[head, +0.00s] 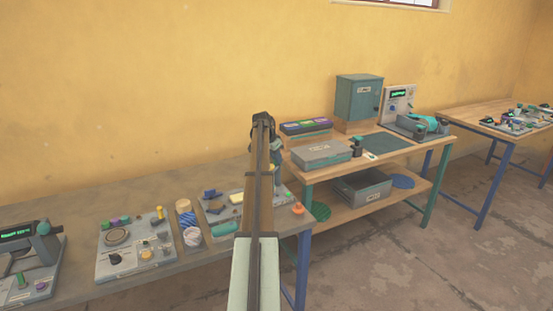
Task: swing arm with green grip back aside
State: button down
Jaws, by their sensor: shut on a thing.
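My arm rises through the middle of the head view, and its far end bends down over the right part of a grey board (209,216) on the near bench. My gripper (279,184) shows only in part beside and behind my arm. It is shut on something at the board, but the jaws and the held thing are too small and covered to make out. I cannot pick out the swing arm with the green grip; my arm hides part of the board. A yellow block (236,197), a blue block (211,193) and an orange knob (297,208) show on this board.
Left of it are blue-and-white rolls (190,220), a board with knobs (137,245) and a device with a green display (18,233). A teal cylinder (223,229) lies in front. To the right, another bench carries a grey box (320,154) and a teal cabinet (358,97).

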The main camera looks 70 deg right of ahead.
jog(key=shift+a+f+n, duration=0.1)
jog(key=shift+f+n, duration=0.05)
jog(key=shift+n, duration=0.15)
jog(key=shift+s+n+t, duration=0.15)
jog(key=shift+n+t, duration=0.35)
jog(key=shift+n, duration=0.5)
jog(key=n, duration=0.2)
jog(key=n+t, duration=0.1)
jog(key=n, duration=0.1)
jog(key=shift+s+n+t, duration=0.15)
jog(key=shift+n+t, duration=0.15)
jog(key=n, duration=0.2)
jog(key=n+t, duration=0.1)
jog(key=n, duration=0.1)
jog(key=shift+s+t, duration=0.1)
jog(key=shift+t, duration=0.2)
jog(key=shift+n+t+y, duration=0.4)
jog(key=shift+n+t, duration=0.1)
jog(key=shift+n, duration=1.3)
jog(key=c, duration=1.1)
grip_release()
